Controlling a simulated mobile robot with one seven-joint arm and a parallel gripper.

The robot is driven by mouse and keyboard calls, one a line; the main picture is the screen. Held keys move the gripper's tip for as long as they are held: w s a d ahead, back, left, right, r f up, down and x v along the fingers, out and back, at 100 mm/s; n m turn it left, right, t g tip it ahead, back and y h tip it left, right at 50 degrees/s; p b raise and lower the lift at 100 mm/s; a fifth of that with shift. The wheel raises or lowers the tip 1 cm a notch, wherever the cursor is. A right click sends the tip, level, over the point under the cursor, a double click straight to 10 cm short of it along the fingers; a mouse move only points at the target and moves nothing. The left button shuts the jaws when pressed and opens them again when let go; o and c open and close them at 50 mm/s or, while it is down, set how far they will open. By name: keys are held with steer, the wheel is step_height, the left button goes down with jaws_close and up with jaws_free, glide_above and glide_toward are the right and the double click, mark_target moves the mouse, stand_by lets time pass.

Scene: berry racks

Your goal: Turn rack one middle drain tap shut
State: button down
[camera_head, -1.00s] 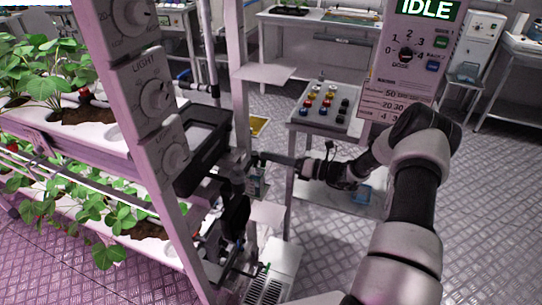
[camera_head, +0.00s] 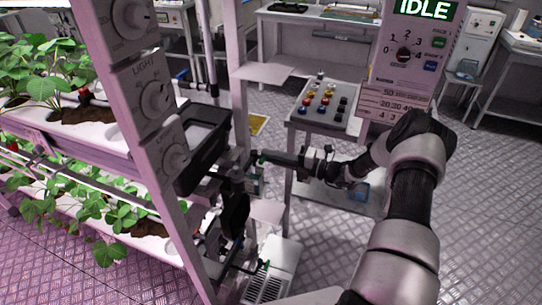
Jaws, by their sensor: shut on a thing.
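The rack (camera_head: 143,160) with light dials on its post stands at the left. Its middle drain tap (camera_head: 256,158) shows as a small dark fitting with a bit of green on the rack's right side, beside the black box. My gripper (camera_head: 266,158) reaches in from the right, level with this tap, and its jaws are closed on the tap's handle. The fingers hide most of the handle, so its angle is hard to tell. A lower tap (camera_head: 264,265) with a green handle sits below, clear of my gripper.
A black open box (camera_head: 203,150) is fixed to the rack just left of the tap. A small shelf (camera_head: 264,73) juts out above. A bench (camera_head: 322,118) with colored knobs and a panel reading IDLE (camera_head: 412,50) stand behind my arm. Open floor lies at the right.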

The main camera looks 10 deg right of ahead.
steer(key=shift+f+m, duration=0.1)
steer(key=shift+m, duration=0.6)
steer(key=c, duration=1.8)
jaws_free()
steer(key=v, duration=1.7)
steer(key=shift+s+d, duration=0.2)
